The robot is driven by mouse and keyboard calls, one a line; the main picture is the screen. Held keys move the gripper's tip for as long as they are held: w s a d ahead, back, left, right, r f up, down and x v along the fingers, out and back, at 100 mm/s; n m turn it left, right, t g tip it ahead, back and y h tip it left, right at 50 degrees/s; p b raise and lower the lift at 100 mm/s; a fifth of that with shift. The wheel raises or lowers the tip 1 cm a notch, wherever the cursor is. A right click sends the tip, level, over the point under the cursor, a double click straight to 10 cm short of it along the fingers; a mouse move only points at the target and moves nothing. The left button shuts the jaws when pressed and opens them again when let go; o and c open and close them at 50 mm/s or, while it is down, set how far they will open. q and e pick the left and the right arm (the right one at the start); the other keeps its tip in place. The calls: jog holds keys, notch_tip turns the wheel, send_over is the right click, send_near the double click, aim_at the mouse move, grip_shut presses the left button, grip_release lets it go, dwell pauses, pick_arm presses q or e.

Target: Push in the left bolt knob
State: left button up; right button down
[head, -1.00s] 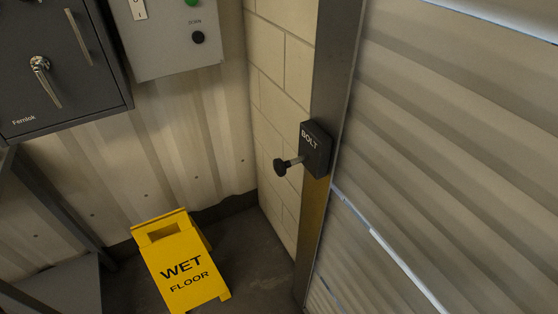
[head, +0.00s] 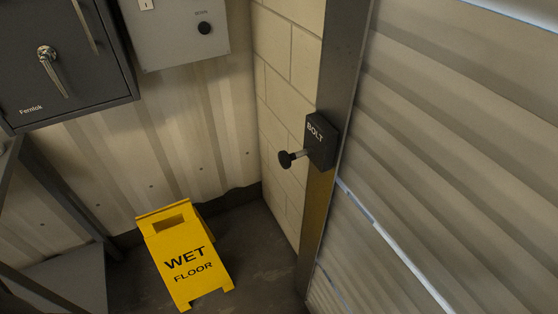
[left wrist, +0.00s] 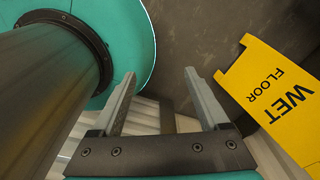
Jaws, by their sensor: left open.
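The bolt is a black box (head: 321,141) marked "BOLT" on the metal door post, left of the corrugated shutter. Its round black knob (head: 286,160) stands out to the left on a short bright shaft, so the shaft is visible between knob and box. In the left wrist view my left gripper (left wrist: 160,88) is open, with nothing between its fingers. The bolt does not show in that view. Neither gripper shows in the head view, and my right gripper is not in view.
A yellow wet floor sign (head: 186,262) stands on the floor in the corner; it also shows in the left wrist view (left wrist: 275,95). A dark safe (head: 66,75) and a grey control box (head: 178,35) are at upper left. The shutter (head: 450,150) fills the right side.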

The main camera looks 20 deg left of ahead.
pick_arm(q)
jog(key=shift+c, duration=0.3)
